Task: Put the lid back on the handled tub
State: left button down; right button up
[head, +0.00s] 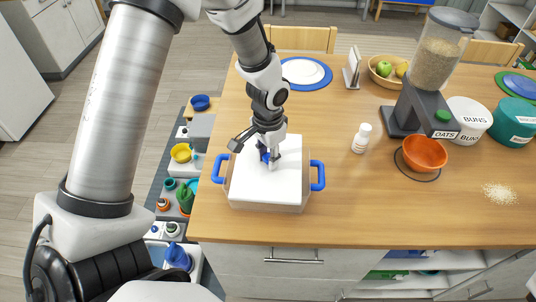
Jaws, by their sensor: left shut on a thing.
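The handled tub (267,206) stands near the front left of the wooden table, with a blue handle on its left and right sides. The white lid (290,186) lies over the tub's top and looks about level; I cannot tell whether it is fully seated. My left gripper (268,160) points down at the middle of the lid and is shut on the lid's blue knob, which is mostly hidden by the fingers. My right gripper is not in view.
A white bottle (361,138) stands right of the tub. Further right are an orange bowl (425,153), an oats dispenser (437,60) and a white BUNS tub (469,117). A plate (303,71) lies behind. The table's front right is mostly clear, with spilled grains (499,194).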

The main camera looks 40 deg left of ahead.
pick_arm(q)
jog(key=shift+c, duration=1.4)
grip_release()
jog(key=shift+r, duration=0.1)
notch_tip(320, 180, up, 7)
jog(key=p, duration=0.6)
jog(key=shift+p, duration=0.3)
grip_shut()
jog(key=shift+f, duration=0.25)
jog(key=shift+f+b, duration=1.8)
jog(key=shift+f, duration=0.5)
